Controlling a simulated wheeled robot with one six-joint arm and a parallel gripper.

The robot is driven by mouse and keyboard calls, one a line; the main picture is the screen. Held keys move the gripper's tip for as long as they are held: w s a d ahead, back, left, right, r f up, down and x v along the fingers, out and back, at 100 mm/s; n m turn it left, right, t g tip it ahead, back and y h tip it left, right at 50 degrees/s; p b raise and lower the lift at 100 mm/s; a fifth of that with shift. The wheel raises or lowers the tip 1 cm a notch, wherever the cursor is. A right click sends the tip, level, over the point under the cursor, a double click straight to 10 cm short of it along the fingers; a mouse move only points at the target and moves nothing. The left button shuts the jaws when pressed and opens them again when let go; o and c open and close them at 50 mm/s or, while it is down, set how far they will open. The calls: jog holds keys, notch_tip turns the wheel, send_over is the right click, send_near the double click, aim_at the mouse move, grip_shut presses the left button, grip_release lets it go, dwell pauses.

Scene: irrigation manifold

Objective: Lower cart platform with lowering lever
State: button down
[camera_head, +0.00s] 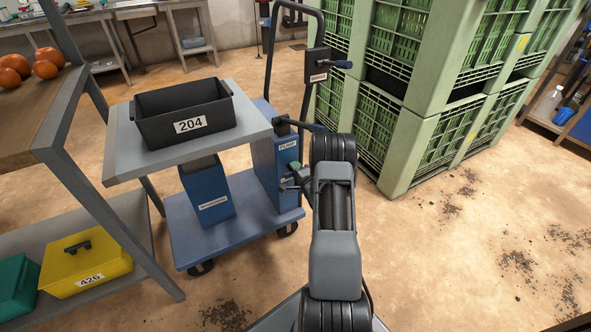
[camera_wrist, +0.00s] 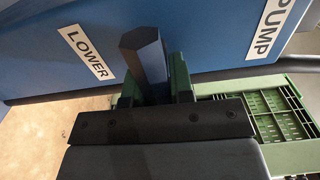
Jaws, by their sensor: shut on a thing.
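The cart (camera_head: 235,210) is blue, with a grey platform (camera_head: 125,168) raised well above its base. Its blue housing (camera_head: 264,160) carries a LOWER label (camera_wrist: 85,52) and a PUMP label (camera_wrist: 266,30) in the wrist view. The lowering lever (camera_wrist: 147,58) is a dark, six-sided handle near the LOWER label. My gripper (camera_wrist: 156,82) has its green fingers on both sides of this lever and is shut on it. In the head view my arm reaches the housing's right side, and the lever is largely hidden there.
A black crate marked 204 (camera_head: 183,108) sits on the platform. A shelf with a yellow box (camera_head: 85,264) stands close at left. Stacked green crates (camera_head: 425,135) stand behind to the right. A pump handle (camera_head: 305,125) juts out above my gripper. The floor at right is open.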

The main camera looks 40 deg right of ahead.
jog(key=c, duration=1)
grip_release()
jog(key=s+a+p, duration=0.1)
jog(key=s+p, duration=0.2)
jog(key=s, duration=1)
jog(key=shift+s+a+p, duration=0.3)
jog(key=shift+s+a, duration=0.05)
jog(key=shift+a, duration=0.05)
jog(key=shift+s, duration=0.1)
